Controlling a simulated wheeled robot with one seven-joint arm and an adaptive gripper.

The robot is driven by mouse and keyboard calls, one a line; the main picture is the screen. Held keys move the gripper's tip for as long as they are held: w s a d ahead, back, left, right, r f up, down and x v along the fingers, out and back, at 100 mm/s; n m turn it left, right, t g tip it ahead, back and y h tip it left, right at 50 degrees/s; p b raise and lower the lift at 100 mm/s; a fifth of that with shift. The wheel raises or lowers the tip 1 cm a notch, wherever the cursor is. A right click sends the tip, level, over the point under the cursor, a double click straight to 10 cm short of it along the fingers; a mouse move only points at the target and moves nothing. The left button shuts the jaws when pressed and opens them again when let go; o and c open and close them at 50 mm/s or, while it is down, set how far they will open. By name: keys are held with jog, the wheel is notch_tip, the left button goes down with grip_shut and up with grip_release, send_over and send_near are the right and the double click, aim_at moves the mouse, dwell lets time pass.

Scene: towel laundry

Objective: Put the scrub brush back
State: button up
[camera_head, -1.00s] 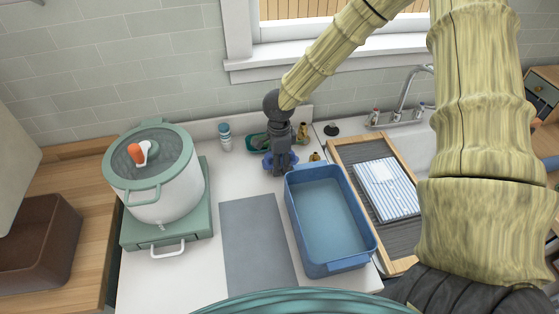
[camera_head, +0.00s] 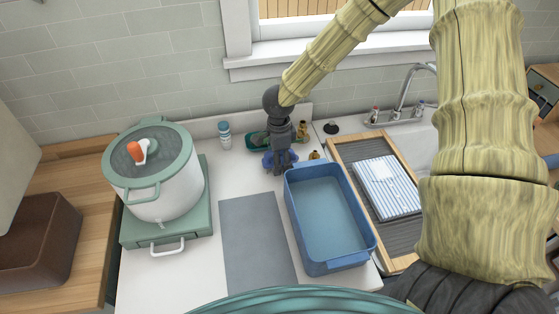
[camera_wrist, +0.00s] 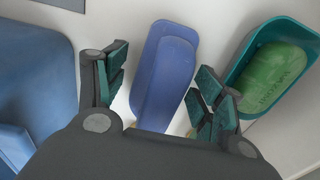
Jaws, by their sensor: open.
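A blue-violet oblong object, which looks like the scrub brush (camera_wrist: 165,75), lies on the white counter in the wrist view. Its bristles cannot be made out. In the head view, the scrub brush (camera_head: 268,161) shows only as blue edges around my gripper. My gripper (camera_wrist: 158,80) is open, with one finger on each side of the brush and no clear contact. In the head view, my gripper (camera_head: 280,166) points down at the back of the counter, behind the blue tub. A teal dish (camera_wrist: 298,75) holding a green soap bar (camera_wrist: 273,80) sits right of the brush.
The empty blue tub (camera_head: 289,205) stands close in front of my gripper. A white pot (camera_head: 165,195), a blue-capped bottle (camera_head: 225,141) and a grey mat (camera_head: 240,240) are to the left. A wooden-edged rack (camera_head: 399,262) with a striped towel (camera_head: 388,187) is right.

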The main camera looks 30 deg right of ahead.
notch_tip(320, 180, up, 12)
jog(key=shift+f+b, duration=0.25)
jog(key=shift+b, duration=0.75)
